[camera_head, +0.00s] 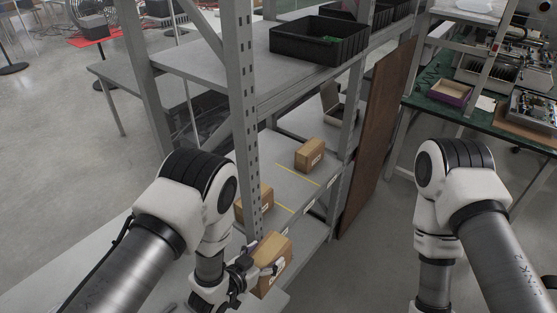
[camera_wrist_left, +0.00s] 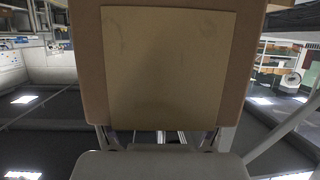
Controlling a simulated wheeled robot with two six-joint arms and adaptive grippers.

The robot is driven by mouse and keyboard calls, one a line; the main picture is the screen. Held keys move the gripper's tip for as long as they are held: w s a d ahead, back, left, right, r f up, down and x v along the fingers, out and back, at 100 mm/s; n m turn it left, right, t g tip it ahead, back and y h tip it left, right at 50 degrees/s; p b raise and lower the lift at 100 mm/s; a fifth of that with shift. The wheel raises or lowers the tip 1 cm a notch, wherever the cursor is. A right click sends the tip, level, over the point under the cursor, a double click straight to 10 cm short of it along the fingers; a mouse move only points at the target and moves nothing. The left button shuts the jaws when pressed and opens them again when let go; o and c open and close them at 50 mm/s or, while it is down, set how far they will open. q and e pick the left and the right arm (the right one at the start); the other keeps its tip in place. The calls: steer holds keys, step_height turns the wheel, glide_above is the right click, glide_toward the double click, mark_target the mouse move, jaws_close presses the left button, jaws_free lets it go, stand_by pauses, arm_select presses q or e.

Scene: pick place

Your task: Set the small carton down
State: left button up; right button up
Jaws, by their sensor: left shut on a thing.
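A small brown carton (camera_head: 274,257) with a white label is held by my left gripper (camera_head: 256,270) at the lower middle of the head view, in front of the shelf. The left gripper is shut on it. In the left wrist view the carton (camera_wrist_left: 168,65) fills the upper middle, close to the camera, with a paler square on its face. The fingertips are largely hidden there. I cannot tell whether the carton touches any surface. My right arm is at the right, and its gripper is out of the frame.
A grey metal rack has a lower shelf (camera_head: 290,185) with yellow lines. Two other cartons stand on it, one farther back (camera_head: 310,154), one partly behind the upright (camera_head: 266,198). A black bin (camera_head: 320,42) sits on the upper shelf. A brown board (camera_head: 377,140) leans at the rack's right.

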arm_select(q)
steer(key=s+a+n+t+y+b, duration=0.2)
steer(key=a+n+y+b, duration=0.4)
steer(key=a, duration=1)
steer(key=shift+s+r+n+y, duration=0.35)
steer(key=shift+n+y, duration=0.15)
steer(key=shift+y, duration=0.3)
arm_select(e)
step_height(320, 180, down, 8)
steer(key=shift+f, duration=0.25)
arm_select(q)
steer(key=shift+a+f, duration=0.1)
